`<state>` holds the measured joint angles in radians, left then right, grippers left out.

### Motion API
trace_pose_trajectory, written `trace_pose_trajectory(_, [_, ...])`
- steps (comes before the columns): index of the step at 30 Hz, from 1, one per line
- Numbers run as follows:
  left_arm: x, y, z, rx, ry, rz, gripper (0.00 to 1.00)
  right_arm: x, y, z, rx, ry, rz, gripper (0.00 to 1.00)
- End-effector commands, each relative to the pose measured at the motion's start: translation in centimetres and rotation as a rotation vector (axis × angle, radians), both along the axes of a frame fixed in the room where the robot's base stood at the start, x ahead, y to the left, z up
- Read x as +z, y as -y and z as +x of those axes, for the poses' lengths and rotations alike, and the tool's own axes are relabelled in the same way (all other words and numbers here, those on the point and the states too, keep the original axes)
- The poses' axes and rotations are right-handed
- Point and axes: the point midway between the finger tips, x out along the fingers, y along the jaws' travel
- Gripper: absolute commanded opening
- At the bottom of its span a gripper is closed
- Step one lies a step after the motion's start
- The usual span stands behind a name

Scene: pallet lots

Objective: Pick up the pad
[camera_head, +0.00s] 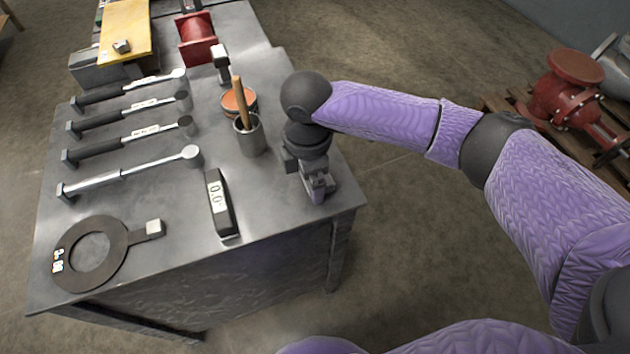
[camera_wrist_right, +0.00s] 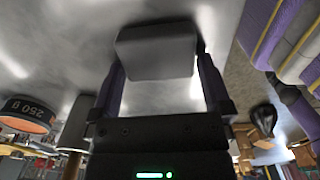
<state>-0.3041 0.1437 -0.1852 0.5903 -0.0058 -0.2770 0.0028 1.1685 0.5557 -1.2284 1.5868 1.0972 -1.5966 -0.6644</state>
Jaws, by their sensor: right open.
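A dark grey block with rounded edges, which looks like the pad (camera_wrist_right: 157,52), lies on the metal table top in the right wrist view. My right gripper (camera_wrist_right: 160,75) is open, with one finger on each side of it; whether the fingers touch it I cannot tell. In the head view, my right gripper (camera_head: 318,194) points down near the table's right front corner and mostly hides the pad there. My left gripper is not in view.
Several wrenches (camera_head: 130,171) and a ring gasket (camera_head: 70,278) lie further left.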

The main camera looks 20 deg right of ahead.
Motion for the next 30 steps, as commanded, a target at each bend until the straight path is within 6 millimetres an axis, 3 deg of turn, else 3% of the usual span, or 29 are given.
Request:
trace_pose_trajectory(5, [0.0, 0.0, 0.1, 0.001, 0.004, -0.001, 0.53, 0.0, 0.0, 0.0, -0.001, 0.002, 0.001, 1.00])
trace_pose_trajectory(15, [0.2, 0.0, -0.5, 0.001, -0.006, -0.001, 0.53, 0.0, 0.0, 0.0, 0.000, 0.002, 0.001, 0.31])
trace_pose_trajectory(16, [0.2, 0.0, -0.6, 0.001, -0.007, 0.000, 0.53, 0.0, 0.0, 0.0, 0.000, 0.002, 0.001, 0.31])
trace_pose_trajectory(17, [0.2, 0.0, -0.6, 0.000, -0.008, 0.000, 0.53, 0.0, 0.0, 0.0, 0.000, 0.002, 0.001, 0.22])
trace_pose_trajectory(23, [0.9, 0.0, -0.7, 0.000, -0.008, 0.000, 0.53, 1.1, 0.0, 0.0, 0.000, 0.004, 0.000, 0.22])
trace_pose_trajectory(30, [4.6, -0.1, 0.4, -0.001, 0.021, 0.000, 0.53, 7.8, -0.1, 0.1, 0.000, 0.008, 0.002, 0.22])
